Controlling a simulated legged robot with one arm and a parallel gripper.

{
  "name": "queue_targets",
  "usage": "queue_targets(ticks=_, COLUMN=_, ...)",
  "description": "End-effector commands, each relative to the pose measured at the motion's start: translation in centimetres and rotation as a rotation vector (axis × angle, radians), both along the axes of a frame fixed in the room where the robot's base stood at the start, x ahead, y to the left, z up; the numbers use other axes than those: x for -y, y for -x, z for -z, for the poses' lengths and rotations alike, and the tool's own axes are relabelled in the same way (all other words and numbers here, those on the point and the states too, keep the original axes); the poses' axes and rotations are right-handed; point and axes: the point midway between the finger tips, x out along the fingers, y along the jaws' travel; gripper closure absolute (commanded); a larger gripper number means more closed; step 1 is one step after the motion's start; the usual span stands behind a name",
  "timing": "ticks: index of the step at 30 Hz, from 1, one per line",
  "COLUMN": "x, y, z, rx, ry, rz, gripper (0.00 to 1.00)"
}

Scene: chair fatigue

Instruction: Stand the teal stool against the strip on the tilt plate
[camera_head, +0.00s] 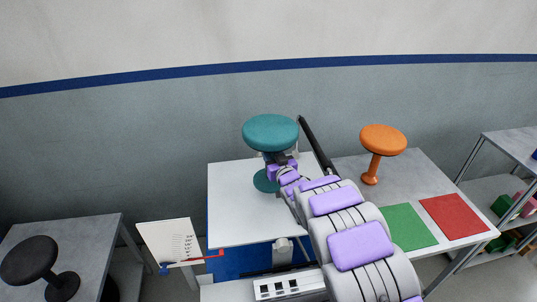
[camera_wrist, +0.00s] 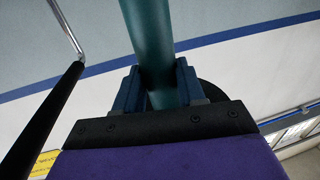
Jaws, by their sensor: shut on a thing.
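The teal stool (camera_head: 270,133) is upright over the white tilt plate (camera_head: 235,215), toward its back edge. Its round base (camera_head: 264,181) appears at or just above the plate; I cannot tell whether it touches. My gripper (camera_head: 279,158) is shut on the stool's stem below the seat. In the wrist view, the two dark blue fingers of my gripper (camera_wrist: 156,88) sit on either side of the teal stem (camera_wrist: 148,35). I cannot make out the strip clearly; my arm and the stool cover part of the plate.
A black bar (camera_head: 316,145) slants up behind the plate's right side. An orange stool (camera_head: 383,139) stands on the grey table to the right, behind green (camera_head: 408,227) and red (camera_head: 455,216) squares. A paper chart (camera_head: 171,241) stands front left.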

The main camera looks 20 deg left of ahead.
Motion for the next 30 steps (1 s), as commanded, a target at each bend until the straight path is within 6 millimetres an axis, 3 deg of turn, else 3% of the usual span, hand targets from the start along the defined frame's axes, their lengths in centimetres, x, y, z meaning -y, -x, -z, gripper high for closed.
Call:
queue_targets(ticks=6, x=-0.7, y=0.0, z=2.1, rx=0.007, ry=0.000, rz=-0.002, gripper=1.00)
queue_targets(ticks=16, x=-0.1, y=0.0, z=5.2, rx=0.007, ry=-0.007, rz=-0.001, gripper=1.00)
queue_targets(ticks=27, x=-0.5, y=0.0, z=5.6, rx=0.009, ry=-0.002, rz=-0.002, gripper=1.00)
queue_targets(ticks=28, x=-0.6, y=0.0, z=5.8, rx=0.007, ry=-0.001, rz=-0.003, gripper=0.60)
queue_targets(ticks=30, x=-0.6, y=0.0, z=5.8, rx=0.007, ry=0.000, rz=-0.003, gripper=0.53)
